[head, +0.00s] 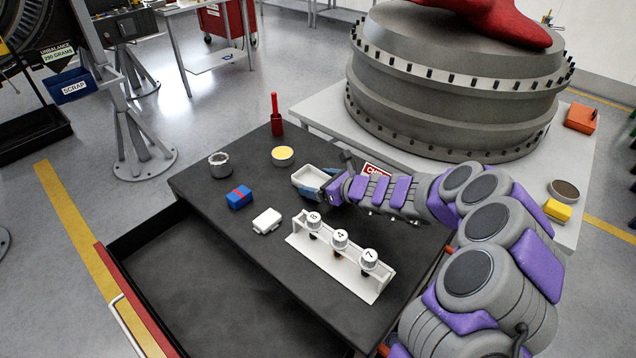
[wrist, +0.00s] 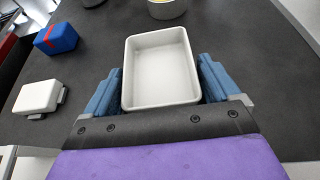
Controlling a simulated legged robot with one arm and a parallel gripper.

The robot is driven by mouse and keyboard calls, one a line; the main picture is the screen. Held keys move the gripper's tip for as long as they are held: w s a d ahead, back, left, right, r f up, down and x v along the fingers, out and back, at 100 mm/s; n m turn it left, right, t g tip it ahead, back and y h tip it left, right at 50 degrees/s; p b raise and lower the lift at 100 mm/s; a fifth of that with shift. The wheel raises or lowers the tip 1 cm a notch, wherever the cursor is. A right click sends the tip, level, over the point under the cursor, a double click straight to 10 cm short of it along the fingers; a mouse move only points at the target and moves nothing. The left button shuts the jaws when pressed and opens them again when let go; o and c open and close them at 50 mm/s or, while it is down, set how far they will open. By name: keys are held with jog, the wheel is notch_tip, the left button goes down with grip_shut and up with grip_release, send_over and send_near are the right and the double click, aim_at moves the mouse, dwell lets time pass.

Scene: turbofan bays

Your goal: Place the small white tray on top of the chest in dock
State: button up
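The small white tray (head: 311,178) is an empty, open rectangular dish with rounded corners, over the black top of the chest (head: 240,172). In the wrist view the tray (wrist: 161,72) lies between the two blue fingers of my gripper (wrist: 161,85), which press against its left and right walls. In the head view my gripper (head: 322,186) reaches it from the right. I cannot tell whether the tray rests on the top or is just above it. The chest has an open, empty-looking drawer (head: 200,285) at its front left.
A white rack (head: 335,268) with several numbered knobs stands near my arm. A white box (head: 267,221), blue box (head: 239,198), grey ring (head: 220,165), yellow-topped tin (head: 282,156) and red tool (head: 276,118) stand on the chest. A large engine casing (head: 455,90) is behind.

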jog(key=shift+o, duration=0.7)
jog(key=shift+d, duration=0.15)
jog(key=shift+s+d+r, duration=0.1)
jog(key=shift+d+r, duration=0.1)
jog(key=shift+d, duration=0.3)
jog(key=p+v, duration=0.3)
jog(key=v, duration=0.8)
jog(key=shift+s, duration=0.2)
jog(key=shift+s+a+r, duration=0.15)
jog(key=shift+a+r, duration=0.05)
jog(key=shift+r, duration=0.05)
jog(key=s+a+r+n+g+y, duration=0.2)
jog(key=s+a+r+n+g, duration=0.2)
jog(key=s+a+r+n, duration=0.4)
jog(key=s+r+n+g+h, duration=0.1)
jog(key=s+n+g+h, duration=0.15)
jog(key=s+n, duration=0.85)
jog(key=s+d+f+n+g+h, duration=0.1)
jog(key=s+d+n+h, duration=0.2)
jog(key=s+d+h, duration=0.2)
jog(key=s+d+n+g+h, duration=0.2)
jog(key=s+d+h, duration=0.3)
jog(key=s+d, duration=0.7)
jog(key=s+n, duration=0.1)
jog(key=s, duration=0.5)
jog(key=shift+f+n, duration=0.3)
jog(key=shift+f, duration=0.1)
